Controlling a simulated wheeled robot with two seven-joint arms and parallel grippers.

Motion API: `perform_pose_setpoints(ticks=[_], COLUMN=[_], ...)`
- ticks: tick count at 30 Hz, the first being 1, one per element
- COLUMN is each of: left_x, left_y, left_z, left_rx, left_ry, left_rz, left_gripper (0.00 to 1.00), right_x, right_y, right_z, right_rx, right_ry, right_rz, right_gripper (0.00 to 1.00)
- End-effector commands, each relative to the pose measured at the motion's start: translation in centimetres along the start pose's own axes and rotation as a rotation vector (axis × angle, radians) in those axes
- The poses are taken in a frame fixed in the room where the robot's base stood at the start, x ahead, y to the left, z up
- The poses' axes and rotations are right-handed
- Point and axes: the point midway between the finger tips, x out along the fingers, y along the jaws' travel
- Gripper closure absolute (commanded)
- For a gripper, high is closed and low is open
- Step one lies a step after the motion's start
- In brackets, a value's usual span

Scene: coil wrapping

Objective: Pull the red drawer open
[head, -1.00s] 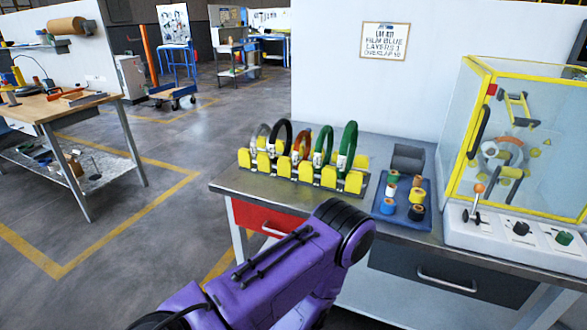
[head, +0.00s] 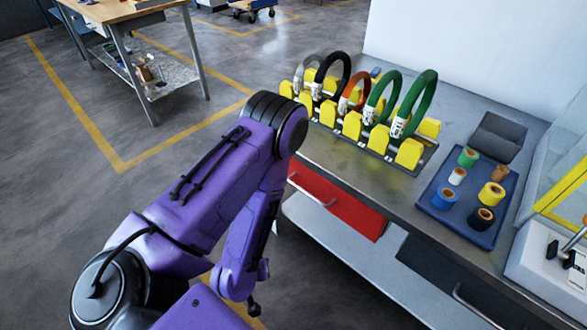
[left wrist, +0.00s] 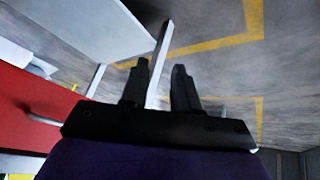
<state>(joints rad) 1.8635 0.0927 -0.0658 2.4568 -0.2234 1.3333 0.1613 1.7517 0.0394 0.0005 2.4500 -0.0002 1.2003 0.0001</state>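The red drawer (head: 340,204) is under the left part of the grey workbench in the head view. It looks shut, with a pale bar handle (head: 311,190) on its front; my arm covers its left end. In the left wrist view the red drawer front (left wrist: 35,100) fills the left side, with its handle (left wrist: 40,118) beside my gripper. My right gripper is not in view.
A rack of coils on yellow holders (head: 409,153) and a blue tray of tape rolls (head: 440,220) stand on the workbench (head: 385,190). A lower shelf (head: 335,245) and a dark drawer (head: 440,275) are below. Open floor (head: 210,90) lies to the left.

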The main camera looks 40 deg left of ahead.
Motion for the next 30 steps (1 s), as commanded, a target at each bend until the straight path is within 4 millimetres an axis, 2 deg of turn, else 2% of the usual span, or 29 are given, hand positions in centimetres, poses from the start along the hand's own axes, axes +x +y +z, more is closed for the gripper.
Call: perform_pose_setpoints(ticks=[1, 3, 6, 9, 13, 18, 21, 27, 30], left_x=[2.7, 3.4, 2.5, 0.7, -0.4, 1.4, 2.1, 4.6, 5.3], left_y=[1.7, 4.3, 6.9, 8.3, 9.2, 10.8, 12.5, 15.0, 15.7], left_z=[-2.1, -6.0, -10.3, -12.9, -14.3, -15.3, -16.8, -18.5, -18.9], left_rx=[-0.126, -0.331, -0.595, -0.781, -0.878, -0.879, -0.879, -0.879, -0.880], left_ry=[0.080, 0.161, 0.196, 0.169, 0.132, 0.130, 0.126, 0.126, 0.125], left_rz=[0.119, 0.320, 0.598, 0.802, 0.919, 0.930, 0.924, 0.921, 0.922], left_gripper=[0.70, 0.70, 0.70, 0.70, 0.70, 0.70, 0.70, 0.70, 0.70], right_x=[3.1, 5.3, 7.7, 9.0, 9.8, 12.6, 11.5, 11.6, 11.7], right_y=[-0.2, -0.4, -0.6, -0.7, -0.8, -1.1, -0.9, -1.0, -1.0], right_z=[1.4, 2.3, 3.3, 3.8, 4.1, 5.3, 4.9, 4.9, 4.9], right_rx=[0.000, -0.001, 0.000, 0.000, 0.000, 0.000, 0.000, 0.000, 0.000], right_ry=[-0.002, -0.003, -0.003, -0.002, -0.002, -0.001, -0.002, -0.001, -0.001], right_rz=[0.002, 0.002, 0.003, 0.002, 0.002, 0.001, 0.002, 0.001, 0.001], right_gripper=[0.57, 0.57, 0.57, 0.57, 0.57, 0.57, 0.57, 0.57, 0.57])
